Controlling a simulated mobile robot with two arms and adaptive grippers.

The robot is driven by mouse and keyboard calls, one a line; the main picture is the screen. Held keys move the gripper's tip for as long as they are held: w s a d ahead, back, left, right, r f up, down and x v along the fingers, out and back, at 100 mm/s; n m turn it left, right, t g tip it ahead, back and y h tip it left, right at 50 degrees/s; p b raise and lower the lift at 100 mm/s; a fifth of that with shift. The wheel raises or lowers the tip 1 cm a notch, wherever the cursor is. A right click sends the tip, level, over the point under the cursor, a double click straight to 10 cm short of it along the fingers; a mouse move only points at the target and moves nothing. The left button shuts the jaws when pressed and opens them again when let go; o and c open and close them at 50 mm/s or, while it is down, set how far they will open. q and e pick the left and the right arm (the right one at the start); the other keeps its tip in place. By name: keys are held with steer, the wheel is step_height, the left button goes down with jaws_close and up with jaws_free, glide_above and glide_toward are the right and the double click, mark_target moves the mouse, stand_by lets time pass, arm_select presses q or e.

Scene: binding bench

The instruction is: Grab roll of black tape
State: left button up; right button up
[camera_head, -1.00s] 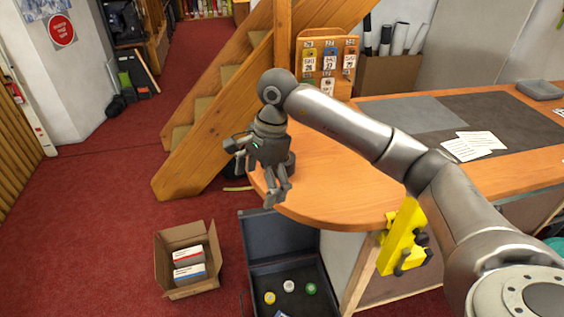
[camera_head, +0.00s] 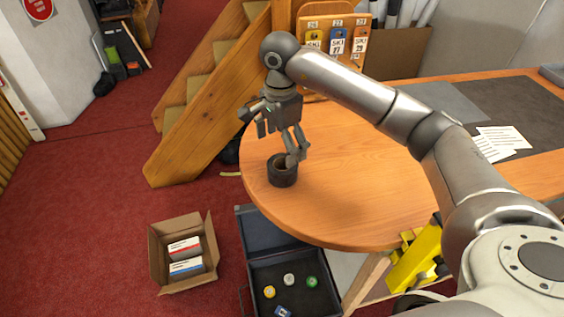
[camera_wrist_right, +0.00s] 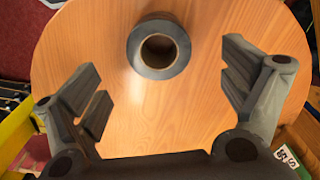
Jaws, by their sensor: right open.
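The roll of black tape (camera_head: 282,172) stands on the rounded end of the wooden table, near its left edge. In the right wrist view the dark ring of the tape roll (camera_wrist_right: 159,64) lies flat with its hole facing up, beyond and between my open fingers. My right gripper (camera_head: 299,158) is open and empty, just above and beside the roll. It also shows in the right wrist view (camera_wrist_right: 162,100), with clear gaps between both fingers and the roll. My left gripper is not in view.
The wooden table (camera_head: 350,205) is clear around the roll. Papers (camera_head: 503,138) lie on a dark mat at the right. An open case (camera_head: 265,232) with several coloured rolls and a cardboard box (camera_head: 212,262) sit on the floor. Wooden stairs (camera_head: 185,140) stand behind.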

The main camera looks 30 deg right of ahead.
mark_target(281, 165)
steer(key=shift+s+a+f+p, duration=0.15)
steer(key=shift+s+f, duration=0.15)
steer(key=shift+f, duration=0.2)
steer(key=shift+s+a+f+p, duration=0.15)
steer(key=shift+s+f, duration=0.1)
steer(key=shift+f, duration=0.2)
steer(key=shift+w+d+f, duration=0.15)
steer(key=shift+w+f, duration=0.1)
steer(key=shift+f, duration=0.45)
step_height(281, 165, down, 4)
steer(key=p, duration=0.2)
steer(key=shift+w+r+p, duration=0.1)
steer(key=shift+p, duration=0.25)
steer(key=shift+f, duration=0.4)
steer(key=shift+w+f, duration=0.1)
steer(key=shift+f, duration=0.15)
steer(key=c, duration=1.2)
steer(key=shift+r, duration=0.1)
